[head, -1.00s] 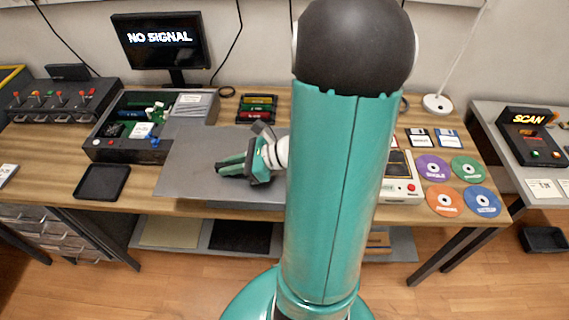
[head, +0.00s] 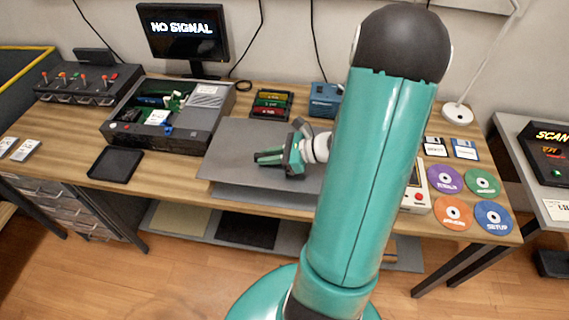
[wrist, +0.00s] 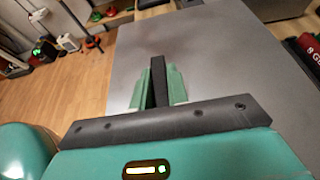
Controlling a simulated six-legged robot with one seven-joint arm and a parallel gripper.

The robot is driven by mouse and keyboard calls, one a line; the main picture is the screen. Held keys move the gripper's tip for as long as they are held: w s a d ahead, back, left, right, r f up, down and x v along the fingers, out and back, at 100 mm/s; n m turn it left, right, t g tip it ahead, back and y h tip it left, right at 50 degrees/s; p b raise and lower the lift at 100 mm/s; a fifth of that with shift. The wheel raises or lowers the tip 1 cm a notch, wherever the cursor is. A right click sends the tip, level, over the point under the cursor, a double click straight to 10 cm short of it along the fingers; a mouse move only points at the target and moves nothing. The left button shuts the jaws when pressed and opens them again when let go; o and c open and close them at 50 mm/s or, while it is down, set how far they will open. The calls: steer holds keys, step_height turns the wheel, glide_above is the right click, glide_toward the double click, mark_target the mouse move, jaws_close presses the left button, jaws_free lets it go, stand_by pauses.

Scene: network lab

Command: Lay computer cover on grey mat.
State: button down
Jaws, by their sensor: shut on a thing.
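The computer cover (head: 232,150) is a broad flat grey panel over the middle of the workbench. My gripper (head: 268,157) is above it, its green fingers shut on a dark upright piece. In the wrist view my gripper (wrist: 157,85) points along the cover (wrist: 215,50), with that piece between the fingertips. A grey strip (head: 270,199) shows below the cover's front edge and looks like the grey mat, mostly hidden under the cover. Whether the cover touches it I cannot tell. My arm hides the cover's right end.
The open computer case (head: 165,118) stands left of the cover, with a black tray (head: 115,163) in front. Memory modules (head: 271,104) and a blue box (head: 325,98) stand behind. Discs (head: 453,213) lie to the right. A lower shelf holds a beige mat (head: 180,220) and a black mat (head: 246,231).

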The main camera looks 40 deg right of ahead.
steer(key=d+f, duration=0.4)
steer(key=w+d+f, duration=0.1)
steer(key=d+f, duration=0.1)
steer(key=shift+d+f, duration=0.1)
steer(key=shift+f, duration=1.65)
steer(key=shift+f, duration=0.15)
steer(key=c, duration=1.4)
jaws_free()
steer(key=shift+o, duration=0.2)
